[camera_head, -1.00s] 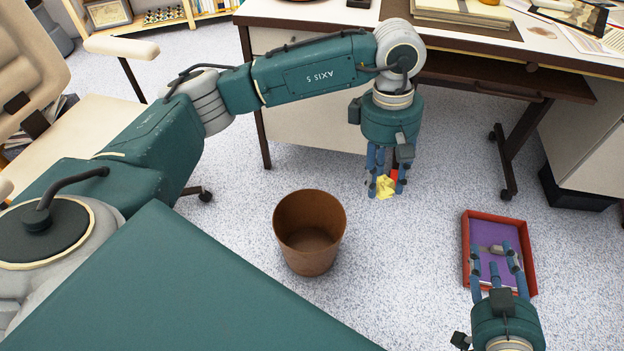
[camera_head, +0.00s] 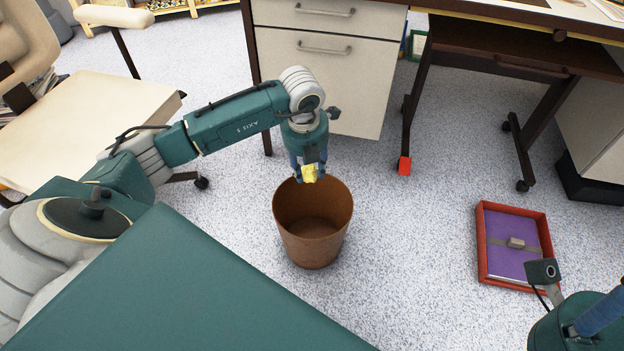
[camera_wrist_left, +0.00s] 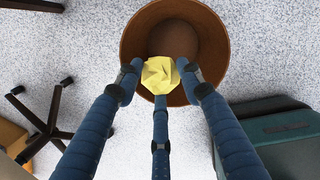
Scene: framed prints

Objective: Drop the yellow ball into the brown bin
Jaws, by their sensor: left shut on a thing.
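The yellow ball (camera_head: 309,173) looks like crumpled paper. My left gripper (camera_head: 308,170) is shut on it, at the far rim of the brown bin (camera_head: 314,240) in the head view. In the left wrist view the ball (camera_wrist_left: 160,75) sits between the blue fingers (camera_wrist_left: 160,85), and the bin (camera_wrist_left: 215,45) lies beyond it, its opening partly hidden by ball and fingers. The bin stands upright on the floor and its visible inside looks empty. My right gripper (camera_head: 590,320) is only partly in view at the lower right corner; its fingertips are cut off.
A red tray (camera_head: 483,250) with a purple book (camera_head: 515,245) lies on the floor at right. A desk with drawers (camera_head: 330,85) stands behind the bin, with a red block (camera_head: 404,166) by its leg. A chair (camera_head: 75,125) is at left. Speckled floor around the bin is clear.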

